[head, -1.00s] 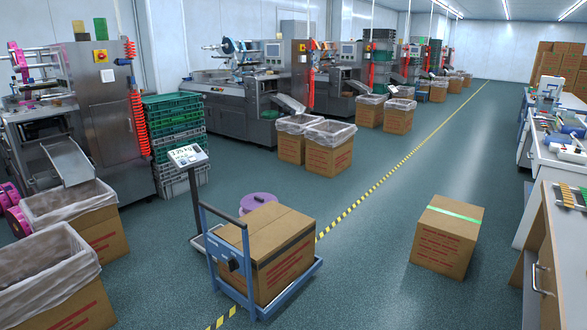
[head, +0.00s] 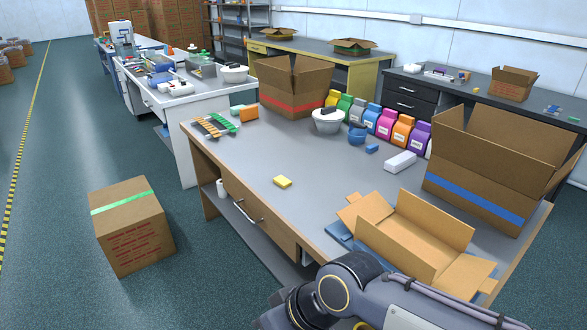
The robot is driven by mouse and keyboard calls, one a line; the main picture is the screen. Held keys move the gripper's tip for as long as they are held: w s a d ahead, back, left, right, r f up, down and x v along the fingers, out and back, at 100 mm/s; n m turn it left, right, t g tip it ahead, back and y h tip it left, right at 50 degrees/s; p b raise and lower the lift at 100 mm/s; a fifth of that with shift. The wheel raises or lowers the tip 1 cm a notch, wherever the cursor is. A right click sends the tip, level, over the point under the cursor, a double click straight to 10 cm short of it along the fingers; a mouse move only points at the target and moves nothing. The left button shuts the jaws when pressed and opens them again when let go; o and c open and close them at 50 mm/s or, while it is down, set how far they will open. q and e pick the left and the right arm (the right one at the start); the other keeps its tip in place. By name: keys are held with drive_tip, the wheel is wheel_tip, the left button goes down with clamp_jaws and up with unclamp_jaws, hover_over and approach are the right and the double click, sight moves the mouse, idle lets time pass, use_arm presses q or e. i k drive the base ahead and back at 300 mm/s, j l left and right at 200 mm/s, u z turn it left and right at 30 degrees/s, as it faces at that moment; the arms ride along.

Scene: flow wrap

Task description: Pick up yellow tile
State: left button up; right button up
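The yellow tile (head: 283,182) lies flat on the grey table top (head: 245,160) in the head view, close to the table's front edge and above the drawer. Nothing touches it. One of my dark, rounded arm links shows at the bottom of the view, in front of the table and below the tile. Neither gripper's fingers show in the head view.
An open small carton (head: 415,235) and a tall box with a blue stripe (head: 490,165) stand on the table's right. A red-striped box (head: 292,88), a white bowl (head: 327,122) and several coloured bags line its back. A taped carton (head: 132,225) stands on the floor at left.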

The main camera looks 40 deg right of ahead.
sight(281, 181)
drive_tip(key=i+z, duration=0.35)
drive_tip(key=i+j+z, duration=0.1)
drive_tip(key=i+z, duration=0.3)
drive_tip(key=i+j+z, duration=0.35)
drive_tip(key=i, duration=0.15)
drive_tip(key=i+z, duration=0.2)
drive_tip(key=z, duration=0.25)
drive_tip(key=i+j+z, duration=0.1)
drive_tip(key=z, duration=0.35)
drive_tip(key=i+j+z, duration=0.15)
drive_tip(key=z, duration=0.35)
drive_tip(key=i+j+z, duration=0.25)
drive_tip(key=z, duration=0.2)
drive_tip(key=i+j+z, duration=0.1)
drive_tip(key=j+z, duration=0.15)
drive_tip(key=z, duration=0.2)
drive_tip(key=i+j+z, duration=0.15)
drive_tip(key=z, duration=0.15)
drive_tip(key=j, duration=0.1)
